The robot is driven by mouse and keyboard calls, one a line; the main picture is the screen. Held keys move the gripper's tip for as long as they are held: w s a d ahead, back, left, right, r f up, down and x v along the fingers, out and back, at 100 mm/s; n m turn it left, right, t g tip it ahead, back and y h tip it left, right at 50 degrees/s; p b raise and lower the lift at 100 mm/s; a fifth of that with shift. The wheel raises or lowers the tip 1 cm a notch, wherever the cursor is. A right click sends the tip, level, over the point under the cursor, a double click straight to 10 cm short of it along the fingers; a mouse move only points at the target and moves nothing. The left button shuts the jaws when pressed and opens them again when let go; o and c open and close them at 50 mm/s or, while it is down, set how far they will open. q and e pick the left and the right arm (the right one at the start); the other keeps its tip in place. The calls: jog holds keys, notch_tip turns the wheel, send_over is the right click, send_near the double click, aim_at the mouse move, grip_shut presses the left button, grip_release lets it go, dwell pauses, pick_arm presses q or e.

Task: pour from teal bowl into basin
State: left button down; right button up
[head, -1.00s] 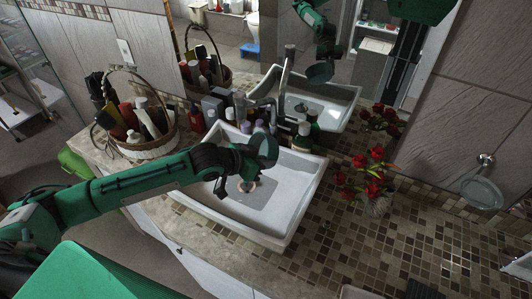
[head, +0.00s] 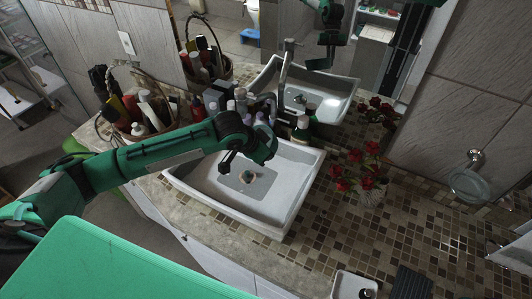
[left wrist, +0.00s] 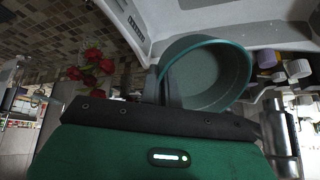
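The white basin (head: 287,196) is set in the tiled counter, with a small round piece (head: 247,176) at its bottom. My left gripper (head: 250,148) is above the basin's back part, near the tap. In the left wrist view, my left gripper (left wrist: 165,85) is shut on the rim of the teal bowl (left wrist: 210,75). The bowl's inside faces this camera and shows no clear contents. The bowl looks tilted over the basin, and in the head view the gripper and wrist largely hide it. The basin's white surface (left wrist: 225,18) lies behind the bowl. My right gripper is not seen.
Several bottles (head: 240,100) and the tap (head: 284,70) stand close behind the left gripper. A wicker basket (head: 150,142) of toiletries stands at the left. Red flowers (head: 368,172) are right of the basin. A mirror reflects the scene.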

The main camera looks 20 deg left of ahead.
pick_arm(q)
jog(key=r+g+y, duration=0.1)
jog(key=g+y, duration=0.2)
jog(key=shift+r+y, duration=0.3)
jog(key=shift+r, duration=0.05)
jog(key=shift+r+m+g+y, duration=0.2)
jog(key=shift+m+g+y, duration=0.1)
jog(key=shift+g+y, duration=0.5)
